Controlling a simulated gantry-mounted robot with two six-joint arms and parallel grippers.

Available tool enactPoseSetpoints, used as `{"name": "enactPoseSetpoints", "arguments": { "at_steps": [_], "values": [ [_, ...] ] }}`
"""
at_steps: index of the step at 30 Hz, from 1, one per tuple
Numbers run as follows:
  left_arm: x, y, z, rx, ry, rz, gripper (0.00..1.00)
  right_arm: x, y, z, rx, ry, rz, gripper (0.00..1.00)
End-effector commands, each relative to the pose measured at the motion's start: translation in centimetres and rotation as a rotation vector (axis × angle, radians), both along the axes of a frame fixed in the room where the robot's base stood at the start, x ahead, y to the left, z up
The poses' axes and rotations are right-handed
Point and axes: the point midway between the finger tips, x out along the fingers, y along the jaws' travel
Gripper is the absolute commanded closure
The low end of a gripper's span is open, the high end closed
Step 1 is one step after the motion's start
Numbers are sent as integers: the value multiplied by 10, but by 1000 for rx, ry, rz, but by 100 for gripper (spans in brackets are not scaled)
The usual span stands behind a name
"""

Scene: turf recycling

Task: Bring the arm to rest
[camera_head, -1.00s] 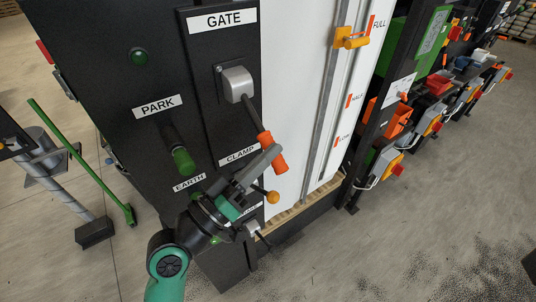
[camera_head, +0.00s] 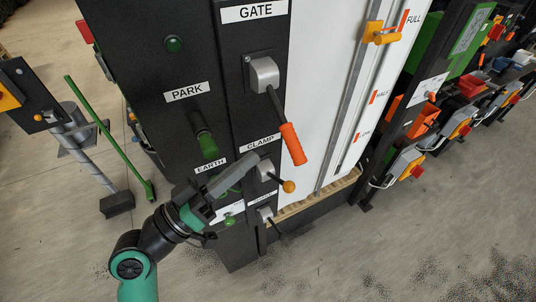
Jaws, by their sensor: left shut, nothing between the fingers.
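My left gripper (camera_head: 250,163) is shut and empty, in front of the black control panel (camera_head: 140,60). Its arm comes up from the lower left. The fingers point up and right, just below the CLAMP label in the picture. The GATE lever (camera_head: 293,143), with a grey hub and orange grip, hangs down and tilts right; a gap shows between its grip and my fingers. The CLAMP lever (camera_head: 289,186) has an orange ball and sits right of my fingers. The green PARK handle (camera_head: 207,143) is up and left of them. My right gripper is not in view.
A lower lever (camera_head: 267,214) and a green button (camera_head: 230,221) sit near my wrist; the gripper partly hides the panel there. A white gauge board (camera_head: 320,90) with a yellow slider (camera_head: 382,34) stands to the right. A green broom (camera_head: 108,140) stands at left. The floor in front is open.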

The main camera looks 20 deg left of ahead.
Motion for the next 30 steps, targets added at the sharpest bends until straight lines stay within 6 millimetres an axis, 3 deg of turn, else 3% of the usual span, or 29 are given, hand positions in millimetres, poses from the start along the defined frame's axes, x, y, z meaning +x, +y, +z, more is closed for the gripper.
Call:
{"name": "enactPoseSetpoints", "arguments": {
  "at_steps": [11,14,17,20,22,24,27,30],
  "values": [
    [-3,1,0,0,-2,-5,100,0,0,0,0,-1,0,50],
    [-3,-12,14,6,-32,-33,100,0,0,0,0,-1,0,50],
    [-8,-34,57,36,-134,-65,100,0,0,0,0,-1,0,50],
    [-17,-51,125,133,-316,15,100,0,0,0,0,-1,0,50],
    [-27,-51,175,193,-444,143,100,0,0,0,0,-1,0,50],
    [-40,-41,217,226,-545,288,100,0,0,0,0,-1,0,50],
    [-58,-13,258,242,-634,505,100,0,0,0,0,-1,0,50],
    [-69,27,271,253,-644,729,100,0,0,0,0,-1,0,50]
  ]
}}
